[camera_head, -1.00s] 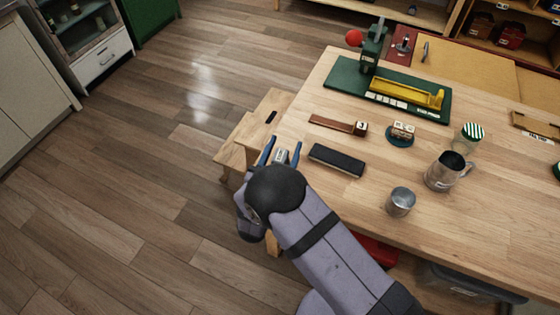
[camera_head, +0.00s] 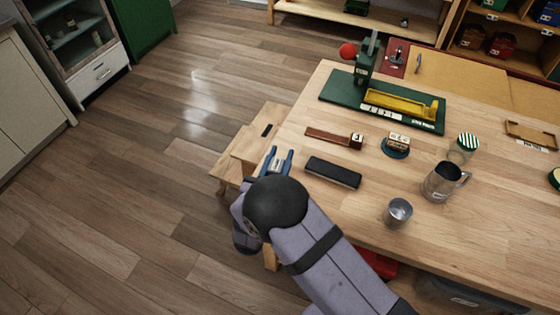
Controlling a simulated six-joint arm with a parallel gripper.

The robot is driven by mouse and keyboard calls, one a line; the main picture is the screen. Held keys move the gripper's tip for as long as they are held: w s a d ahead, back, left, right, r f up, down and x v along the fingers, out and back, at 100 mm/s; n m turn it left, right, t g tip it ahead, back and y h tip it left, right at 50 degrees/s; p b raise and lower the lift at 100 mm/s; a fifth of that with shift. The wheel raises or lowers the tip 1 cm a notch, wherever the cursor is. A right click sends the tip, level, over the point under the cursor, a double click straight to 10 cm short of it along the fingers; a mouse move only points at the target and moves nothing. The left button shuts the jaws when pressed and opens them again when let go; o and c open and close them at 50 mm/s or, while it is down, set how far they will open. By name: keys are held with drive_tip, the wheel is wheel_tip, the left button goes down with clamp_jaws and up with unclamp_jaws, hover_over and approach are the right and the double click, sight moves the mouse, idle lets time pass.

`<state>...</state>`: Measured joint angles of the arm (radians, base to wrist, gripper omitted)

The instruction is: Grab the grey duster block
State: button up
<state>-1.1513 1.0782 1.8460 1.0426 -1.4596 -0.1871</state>
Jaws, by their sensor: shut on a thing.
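A long dark grey block (camera_head: 333,172), which looks like the duster block, lies flat near the left edge of the table. My gripper (camera_head: 277,161) is at the table's left edge, to the left of this block and apart from it. Its two blue fingers stand a little apart, with a small light grey thing (camera_head: 277,164) between them. My gripper is shut on that thing. Its shape is mostly hidden by the fingers and wrist, and I cannot tell what it is.
The wooden table (camera_head: 440,215) carries a wooden piece with a block end (camera_head: 335,138), a dark round stand (camera_head: 396,151), a metal jug (camera_head: 443,183), a metal cup (camera_head: 398,212), a striped-lid jar (camera_head: 465,147) and a green press base (camera_head: 340,91). A wooden step stool (camera_head: 255,135) stands left.

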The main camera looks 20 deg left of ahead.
wheel_tip(320, 180, up, 8)
drive_tip(key=shift+b, duration=0.45)
